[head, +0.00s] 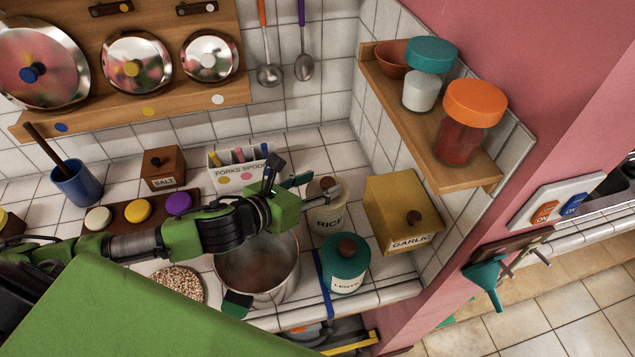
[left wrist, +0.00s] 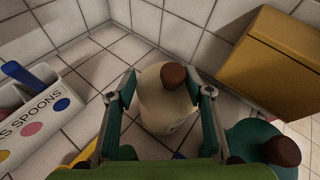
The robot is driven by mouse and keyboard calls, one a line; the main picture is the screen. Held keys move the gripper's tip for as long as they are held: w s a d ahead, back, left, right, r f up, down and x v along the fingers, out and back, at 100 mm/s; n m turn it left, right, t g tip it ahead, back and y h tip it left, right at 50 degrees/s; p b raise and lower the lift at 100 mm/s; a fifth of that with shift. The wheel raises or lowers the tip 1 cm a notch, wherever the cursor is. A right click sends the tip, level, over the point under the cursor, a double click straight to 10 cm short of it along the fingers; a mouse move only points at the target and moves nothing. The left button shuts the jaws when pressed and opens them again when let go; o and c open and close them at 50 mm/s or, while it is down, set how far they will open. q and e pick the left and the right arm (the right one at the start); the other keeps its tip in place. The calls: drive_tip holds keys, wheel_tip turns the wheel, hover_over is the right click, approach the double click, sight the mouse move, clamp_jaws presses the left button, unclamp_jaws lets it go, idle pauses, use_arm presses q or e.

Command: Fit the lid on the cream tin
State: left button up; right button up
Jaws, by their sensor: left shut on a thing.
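The cream tin (head: 329,226), labelled RICE, stands upright at the back of the counter, between the steel pot and the yellow garlic box. Its cream lid (left wrist: 160,78) has a brown knob (left wrist: 173,76) and sits at the tin's mouth. I cannot tell whether it is fully seated. My left gripper (head: 318,186) is shut on the lid, with one finger on each side in the left wrist view (left wrist: 163,90). The arm hides part of the tin's left side in the head view. My right gripper is not in view.
A teal lentil tin (head: 346,272) stands in front of the cream tin, and the garlic box (head: 402,222) stands to its right. The steel pot (head: 258,285) lies under my left arm. A spoon holder (left wrist: 35,125) is to the left. A wooden shelf (head: 412,115) overhangs the right.

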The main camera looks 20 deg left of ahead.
use_arm(q)
drive_tip(key=shift+s+f, duration=0.15)
drive_tip(key=shift+f, duration=0.25)
idle(0.8)
drive_tip(key=o, duration=1.3)
drive_tip(key=shift+c, duration=0.2)
drive_tip(key=v, duration=0.7)
drive_tip(key=shift+s+a+r, duration=0.1)
